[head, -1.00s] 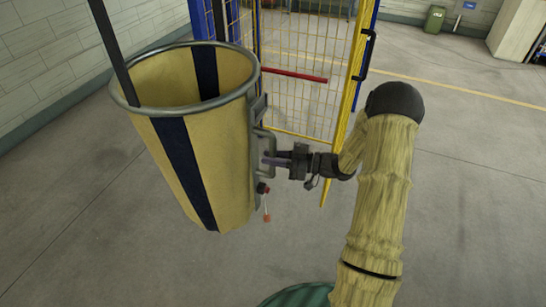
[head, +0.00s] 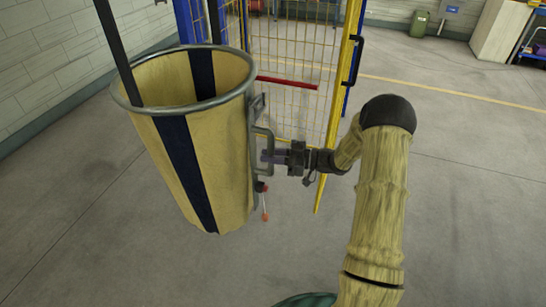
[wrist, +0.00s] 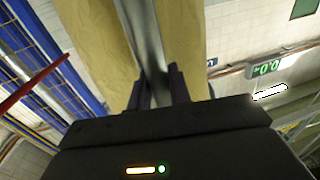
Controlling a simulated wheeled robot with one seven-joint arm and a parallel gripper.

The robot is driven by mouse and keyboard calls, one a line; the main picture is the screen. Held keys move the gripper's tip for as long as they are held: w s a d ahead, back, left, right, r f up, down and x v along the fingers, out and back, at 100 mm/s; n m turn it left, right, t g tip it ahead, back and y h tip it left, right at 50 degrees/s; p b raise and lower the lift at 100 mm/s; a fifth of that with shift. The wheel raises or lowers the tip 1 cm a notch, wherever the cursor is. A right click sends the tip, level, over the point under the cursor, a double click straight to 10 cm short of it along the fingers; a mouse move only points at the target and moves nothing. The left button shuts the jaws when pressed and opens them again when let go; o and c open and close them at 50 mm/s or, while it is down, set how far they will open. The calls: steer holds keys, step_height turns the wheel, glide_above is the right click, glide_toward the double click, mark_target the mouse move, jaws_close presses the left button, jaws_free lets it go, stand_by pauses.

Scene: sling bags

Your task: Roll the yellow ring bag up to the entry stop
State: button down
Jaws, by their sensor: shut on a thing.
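The yellow ring bag (head: 222,150) hangs open-topped at the left in the head view, with a grey metal ring around its mouth, dark blue vertical bands and a dark strap rising from it. A grey handle bracket is fixed to its right side. My gripper (head: 266,157) is shut on the bag's handle (head: 262,138). In the wrist view my gripper (wrist: 160,85) has its two fingers on either side of the grey metal bar, with the yellow cloth (wrist: 98,40) behind. The entry stop cannot be clearly made out; a red bar (head: 288,83) crosses the cage opening behind the bag.
A yellow mesh gate (head: 335,110) stands open right of the bag, close to my wrist. Blue posts (head: 188,22) flank the cage. A green bin (head: 419,24) and a pale cabinet (head: 500,30) stand far right. Floor on the right is clear.

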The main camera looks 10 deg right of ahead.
steer(key=c, duration=1.3)
jaws_free()
steer(key=shift+c, duration=0.2)
steer(key=b+v, duration=0.3)
steer(key=v, duration=1.4)
steer(key=shift+d, duration=0.2)
steer(key=shift+s, duration=0.1)
